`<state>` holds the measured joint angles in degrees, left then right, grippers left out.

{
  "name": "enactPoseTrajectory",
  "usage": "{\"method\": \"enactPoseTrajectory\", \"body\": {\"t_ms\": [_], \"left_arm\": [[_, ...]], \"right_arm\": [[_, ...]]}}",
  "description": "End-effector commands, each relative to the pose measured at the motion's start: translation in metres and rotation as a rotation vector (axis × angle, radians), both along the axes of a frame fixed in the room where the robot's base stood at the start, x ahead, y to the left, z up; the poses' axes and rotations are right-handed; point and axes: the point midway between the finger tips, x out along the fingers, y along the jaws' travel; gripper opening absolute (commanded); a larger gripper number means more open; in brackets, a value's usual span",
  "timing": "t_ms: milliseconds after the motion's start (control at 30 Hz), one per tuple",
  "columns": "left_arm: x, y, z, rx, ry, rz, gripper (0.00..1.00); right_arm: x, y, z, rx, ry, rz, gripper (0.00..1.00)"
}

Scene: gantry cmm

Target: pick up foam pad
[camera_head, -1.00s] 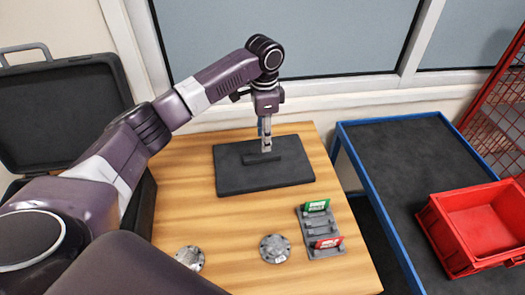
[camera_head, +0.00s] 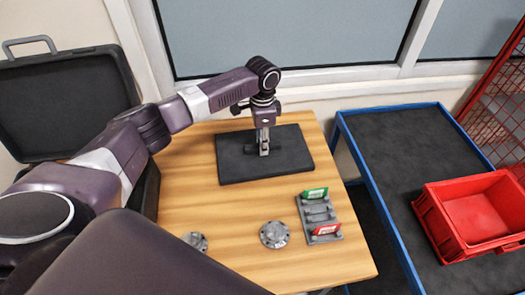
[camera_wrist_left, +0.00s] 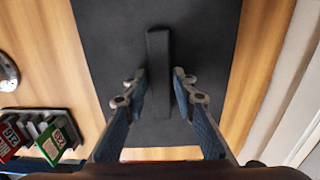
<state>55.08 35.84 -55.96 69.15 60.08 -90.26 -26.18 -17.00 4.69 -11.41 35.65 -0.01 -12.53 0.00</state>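A flat black foam pad (camera_head: 237,173) lies on the wooden table, and it fills the middle of the left wrist view (camera_wrist_left: 205,25). A dark narrow bar (camera_wrist_left: 158,45) runs along its middle; I cannot tell whether the bar is a separate piece. My left gripper (camera_head: 264,150) points down over the pad's middle. In the left wrist view my left gripper (camera_wrist_left: 159,76) is open, with one finger on each side of the bar and gaps between. Whether the fingertips touch the pad is unclear. My right gripper is not in view.
A grey holder (camera_head: 320,215) with green and red cards and two round metal flanges (camera_head: 274,234) (camera_head: 195,241) sit on the table's near side. An open black case (camera_head: 70,100) is left. A blue-framed cart (camera_head: 395,150) with a red bin (camera_head: 470,215) stands right.

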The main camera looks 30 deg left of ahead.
Motion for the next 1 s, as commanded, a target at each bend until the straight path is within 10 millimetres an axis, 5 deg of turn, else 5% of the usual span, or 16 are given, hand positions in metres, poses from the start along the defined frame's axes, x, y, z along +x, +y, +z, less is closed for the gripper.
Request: {"method": "enactPoseTrajectory", "body": {"t_ms": [200, 667, 1000], "left_arm": [[0.0, 0.0, 0.0, 0.0, 0.0, 0.0, 0.0], [0.001, 0.0, 0.01, -0.001, -0.002, -0.001, 0.0], [0.002, -0.001, 0.075, -0.002, -0.008, -0.001, 0.0]], "right_arm": [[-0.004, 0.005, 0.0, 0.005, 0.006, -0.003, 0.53], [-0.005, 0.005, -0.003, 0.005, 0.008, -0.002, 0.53], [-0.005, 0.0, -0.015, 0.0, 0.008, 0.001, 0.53]]}}
